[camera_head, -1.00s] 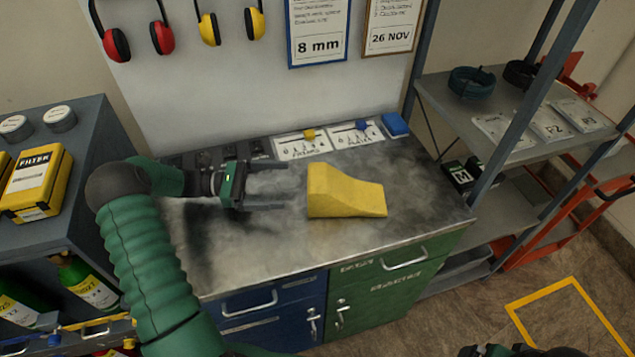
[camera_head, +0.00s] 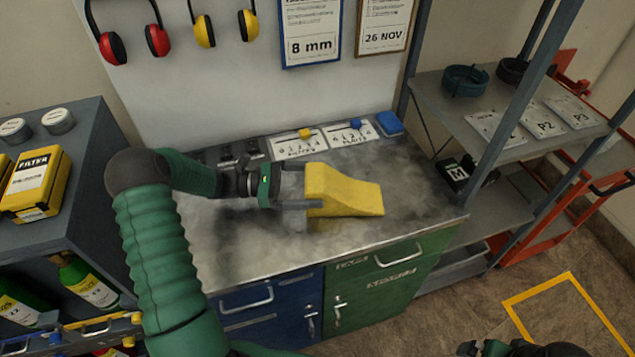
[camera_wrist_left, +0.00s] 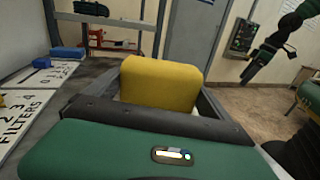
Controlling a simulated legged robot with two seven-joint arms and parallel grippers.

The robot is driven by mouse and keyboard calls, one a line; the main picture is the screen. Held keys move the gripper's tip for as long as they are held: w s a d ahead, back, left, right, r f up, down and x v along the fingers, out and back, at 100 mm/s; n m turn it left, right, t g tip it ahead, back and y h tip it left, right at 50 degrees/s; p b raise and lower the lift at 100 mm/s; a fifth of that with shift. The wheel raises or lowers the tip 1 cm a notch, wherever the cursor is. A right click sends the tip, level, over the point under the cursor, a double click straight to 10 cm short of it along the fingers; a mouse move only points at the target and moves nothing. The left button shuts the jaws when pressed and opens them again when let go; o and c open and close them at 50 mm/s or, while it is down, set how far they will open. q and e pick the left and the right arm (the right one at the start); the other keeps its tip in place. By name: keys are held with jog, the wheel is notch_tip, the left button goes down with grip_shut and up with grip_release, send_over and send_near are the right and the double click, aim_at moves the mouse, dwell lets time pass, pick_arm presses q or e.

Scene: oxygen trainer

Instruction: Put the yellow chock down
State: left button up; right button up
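The worktop (camera_head: 240,245) is clear in front of the chock. Filter cards (camera_head: 297,145) and a blue block (camera_head: 389,123) lie along the back. A grey shelf rack (camera_head: 490,100) stands at the right, and a dark cabinet with a yellow filter box (camera_head: 37,185) at the left.

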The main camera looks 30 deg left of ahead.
pick_arm(q)
jog(key=shift+r, duration=0.1)
jog(key=c, duration=1.2)
